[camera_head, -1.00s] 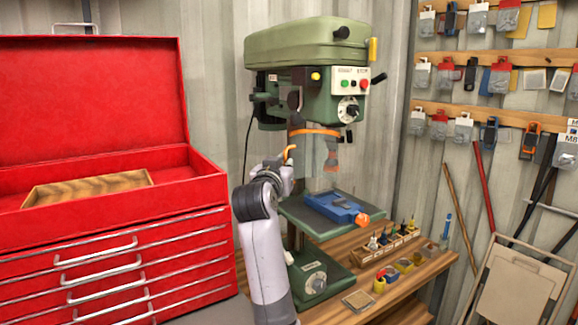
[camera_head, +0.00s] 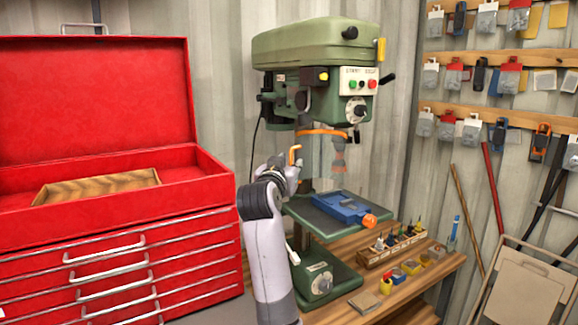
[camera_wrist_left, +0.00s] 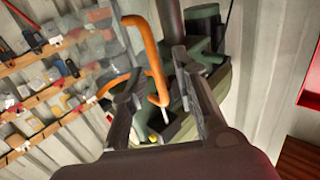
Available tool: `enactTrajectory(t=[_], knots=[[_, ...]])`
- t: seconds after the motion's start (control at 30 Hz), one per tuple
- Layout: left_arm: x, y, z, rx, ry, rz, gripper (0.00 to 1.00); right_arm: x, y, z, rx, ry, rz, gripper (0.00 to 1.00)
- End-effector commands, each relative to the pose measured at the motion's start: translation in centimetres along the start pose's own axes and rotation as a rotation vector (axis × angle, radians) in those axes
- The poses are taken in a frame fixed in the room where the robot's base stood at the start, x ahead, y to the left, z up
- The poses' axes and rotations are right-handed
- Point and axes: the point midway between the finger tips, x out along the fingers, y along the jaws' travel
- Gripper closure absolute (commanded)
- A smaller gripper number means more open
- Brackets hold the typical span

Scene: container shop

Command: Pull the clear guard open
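The clear guard (camera_head: 322,154) hangs around the spindle of the green drill press (camera_head: 312,50), with an orange band at its top. Its orange handle (camera_head: 295,153) sticks out at the guard's left. My left gripper (camera_head: 291,169) is at this handle, seen from behind in the head view. In the left wrist view my left gripper (camera_wrist_left: 160,82) has its two fingers apart, with the bent orange handle (camera_wrist_left: 152,50) showing between them. No finger clearly touches the handle. The clear panel (camera_wrist_left: 95,55) lies left of the handle there. My right gripper is not in view.
A blue vise (camera_head: 338,207) sits on the press table below the guard. A wooden bit holder (camera_head: 393,250) and small colored blocks stand on the bench. A red tool chest (camera_head: 120,245) is at the left. Hanging goods (camera_head: 500,75) cover the right wall.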

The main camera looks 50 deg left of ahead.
Motion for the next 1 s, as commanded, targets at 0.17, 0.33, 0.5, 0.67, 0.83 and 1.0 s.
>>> enactTrajectory(t=[0.17,0.33,0.5,0.67,0.83,1.0], knots=[[0.0,0.1,0.0,0.0,0.001,0.001,0.72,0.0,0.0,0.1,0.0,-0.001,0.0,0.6],[-0.3,0.1,0.0,0.001,0.001,0.001,0.72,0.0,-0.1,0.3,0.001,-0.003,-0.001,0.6],[-2.4,0.0,0.0,0.002,0.002,0.0,0.72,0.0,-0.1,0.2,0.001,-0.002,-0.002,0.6],[-5.7,0.0,-0.1,0.002,0.004,0.0,0.72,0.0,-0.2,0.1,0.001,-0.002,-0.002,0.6],[-8.9,0.0,-0.1,0.001,0.003,0.0,0.72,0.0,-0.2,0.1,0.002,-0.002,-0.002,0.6],[-11.1,0.0,0.0,0.001,0.001,0.0,0.72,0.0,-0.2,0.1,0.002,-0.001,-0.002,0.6]])
